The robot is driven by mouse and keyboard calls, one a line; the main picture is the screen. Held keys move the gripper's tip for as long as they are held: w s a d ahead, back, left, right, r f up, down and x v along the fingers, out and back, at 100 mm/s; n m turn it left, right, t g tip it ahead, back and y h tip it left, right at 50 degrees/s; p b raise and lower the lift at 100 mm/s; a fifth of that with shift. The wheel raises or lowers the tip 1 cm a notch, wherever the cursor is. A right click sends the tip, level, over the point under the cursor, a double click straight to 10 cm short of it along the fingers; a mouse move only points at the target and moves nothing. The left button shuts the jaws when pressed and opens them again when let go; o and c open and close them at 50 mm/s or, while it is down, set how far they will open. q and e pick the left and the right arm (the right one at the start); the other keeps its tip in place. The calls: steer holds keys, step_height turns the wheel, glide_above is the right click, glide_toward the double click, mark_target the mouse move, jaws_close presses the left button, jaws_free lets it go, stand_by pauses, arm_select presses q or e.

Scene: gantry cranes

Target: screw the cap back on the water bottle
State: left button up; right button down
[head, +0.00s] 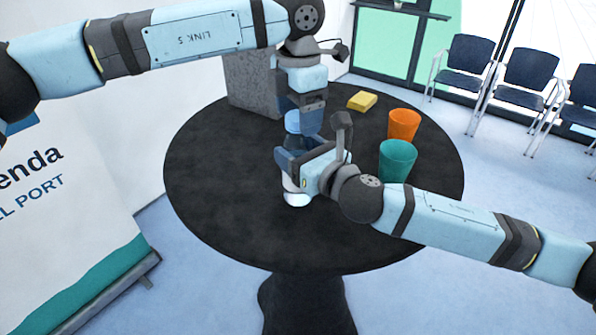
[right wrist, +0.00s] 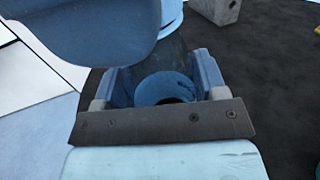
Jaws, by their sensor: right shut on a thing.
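In the head view the water bottle (head: 296,198) stands at the middle of the round table, its clear lower part showing below my right gripper (head: 286,160). The right gripper is shut on the bottle from the right side. In the right wrist view a rounded blue surface (right wrist: 163,89) lies between the right fingers; I cannot tell which part of the bottle it is. My left gripper (head: 305,125) points down just above the right gripper, at the bottle's top. A pale blue piece (head: 292,121) shows beside its fingers. I cannot make out the cap clearly, nor whether the left jaws are open.
An orange cup (head: 404,124) and a teal cup (head: 397,160) stand right of the grippers on the black table (head: 225,185). A yellow block (head: 362,101) lies behind. A grey box (head: 250,85) stands at the back left. The table's front and left are clear.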

arm_select(q)
step_height(320, 180, up, 12)
stand_by(0.7)
arm_select(e)
steer(key=shift+c, duration=0.5)
jaws_free()
arm_select(q)
steer(key=shift+f+b, duration=1.35)
steer(key=shift+f, duration=0.05)
arm_select(e)
steer(key=v, duration=1.4)
